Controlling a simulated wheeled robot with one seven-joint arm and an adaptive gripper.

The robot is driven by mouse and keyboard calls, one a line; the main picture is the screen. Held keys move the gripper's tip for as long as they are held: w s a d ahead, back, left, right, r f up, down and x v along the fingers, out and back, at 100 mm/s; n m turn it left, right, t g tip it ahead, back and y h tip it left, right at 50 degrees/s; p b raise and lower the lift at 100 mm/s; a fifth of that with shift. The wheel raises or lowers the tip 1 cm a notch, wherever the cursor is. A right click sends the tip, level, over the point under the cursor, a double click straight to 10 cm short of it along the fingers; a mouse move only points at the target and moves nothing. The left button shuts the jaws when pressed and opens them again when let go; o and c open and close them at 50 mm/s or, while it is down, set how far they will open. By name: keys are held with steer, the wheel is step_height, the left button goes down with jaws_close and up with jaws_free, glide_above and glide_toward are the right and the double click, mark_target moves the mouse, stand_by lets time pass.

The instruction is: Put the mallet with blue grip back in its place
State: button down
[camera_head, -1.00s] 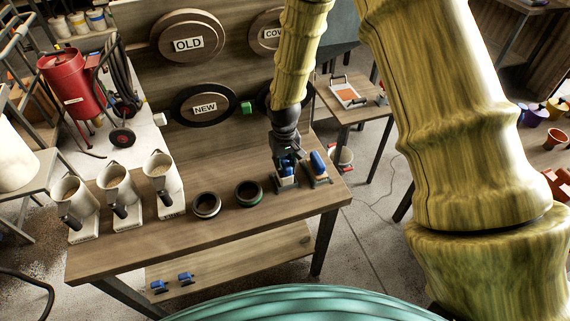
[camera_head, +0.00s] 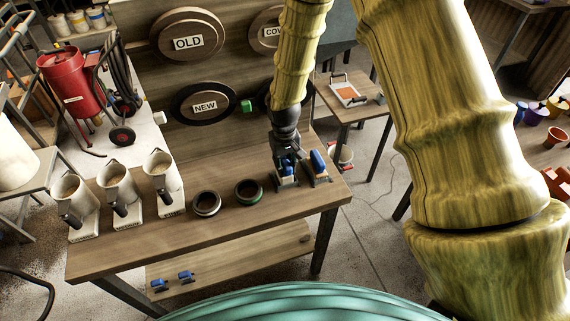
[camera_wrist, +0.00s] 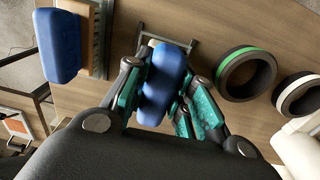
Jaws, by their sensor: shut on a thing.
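My gripper (camera_head: 287,158) is at the right end of the workbench, pointing down. In the wrist view my gripper (camera_wrist: 166,88) has its green-padded fingers closed on both sides of a rounded blue grip (camera_wrist: 162,78). The held blue-gripped tool (camera_head: 287,171) is at a dark stand (camera_head: 287,184) on the bench; I cannot tell whether it rests on it. Its lower part is hidden, so no mallet head shows. A second blue-gripped tool (camera_head: 317,160) sits in the stand just to the right; it also shows in the wrist view (camera_wrist: 58,46).
A green-banded ring (camera_head: 248,191) and a white-banded ring (camera_head: 207,203) lie left of the gripper. Several white cups on stands (camera_head: 119,183) fill the bench's left end. A panel with round plates (camera_head: 204,105) stands behind. Two small blue items (camera_head: 185,277) are on the lower shelf.

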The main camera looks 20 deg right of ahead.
steer(key=shift+f, duration=0.25)
steer(key=c, duration=1.1)
jaws_free()
steer(key=shift+c, duration=0.2)
step_height(320, 180, up, 12)
steer(key=shift+a, duration=0.15)
